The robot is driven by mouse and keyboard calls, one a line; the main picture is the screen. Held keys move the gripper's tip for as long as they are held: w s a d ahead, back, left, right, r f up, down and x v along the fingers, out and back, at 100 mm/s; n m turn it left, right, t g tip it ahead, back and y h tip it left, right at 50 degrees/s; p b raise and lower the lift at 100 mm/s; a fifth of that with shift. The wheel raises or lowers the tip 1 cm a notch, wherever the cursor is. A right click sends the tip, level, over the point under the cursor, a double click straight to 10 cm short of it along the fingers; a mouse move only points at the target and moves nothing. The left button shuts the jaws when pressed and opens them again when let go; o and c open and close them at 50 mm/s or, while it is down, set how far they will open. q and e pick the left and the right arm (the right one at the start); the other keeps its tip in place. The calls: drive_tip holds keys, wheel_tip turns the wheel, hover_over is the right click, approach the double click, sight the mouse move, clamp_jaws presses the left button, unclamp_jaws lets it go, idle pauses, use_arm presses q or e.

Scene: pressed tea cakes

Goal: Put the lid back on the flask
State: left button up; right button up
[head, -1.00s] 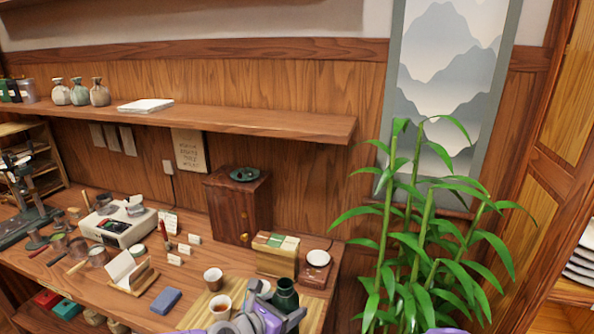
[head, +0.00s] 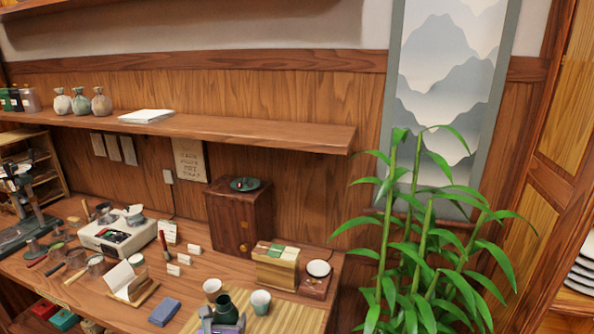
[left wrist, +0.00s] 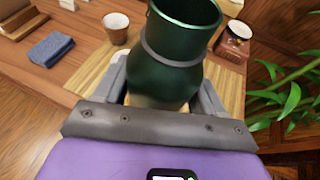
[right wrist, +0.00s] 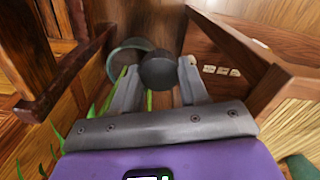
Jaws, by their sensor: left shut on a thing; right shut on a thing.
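The dark green flask (head: 225,309) is at the front of the table in the head view. In the left wrist view the flask (left wrist: 178,62) stands open-mouthed between my left gripper's fingers (left wrist: 160,100). My left gripper is shut on it; only a little of the gripper (head: 222,328) shows in the head view. In the right wrist view my right gripper (right wrist: 160,84) is shut on a dark round piece, the lid (right wrist: 160,70), apart from the flask. My right gripper is outside the head view.
A brown-and-white cup (head: 212,287) and a pale green cup (head: 260,301) stand near the flask. A striped box (head: 277,268) and a wooden block with a white dish (head: 317,270) stand behind. Bamboo (head: 425,250) is at the right. A blue cloth (head: 164,312) lies left.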

use_arm(q)
drive_tip(key=shift+d, duration=0.1)
drive_tip(key=s+d, duration=0.2)
drive_tip(key=d, duration=0.6)
drive_tip(key=s+d, duration=0.2)
drive_tip(key=d, duration=0.7)
drive_tip(key=shift+d, duration=0.15)
use_arm(e)
drive_tip(key=w+a+r, duration=0.4)
drive_tip(key=w+r, duration=0.2)
drive_tip(key=r, duration=0.1)
drive_tip(key=w+a+r, duration=0.3)
drive_tip(key=w+r, duration=0.4)
use_arm(q)
drive_tip(key=shift+w, duration=0.1)
use_arm(e)
drive_tip(key=s+a+r, duration=0.1)
drive_tip(key=a+r, duration=0.4)
drive_tip(key=r, duration=0.3)
drive_tip(key=s+a+r, duration=0.2)
drive_tip(key=a+r, duration=0.3)
drive_tip(key=r, duration=0.4)
drive_tip(key=shift+a+n, duration=0.2)
drive_tip(key=shift+n, duration=0.2)
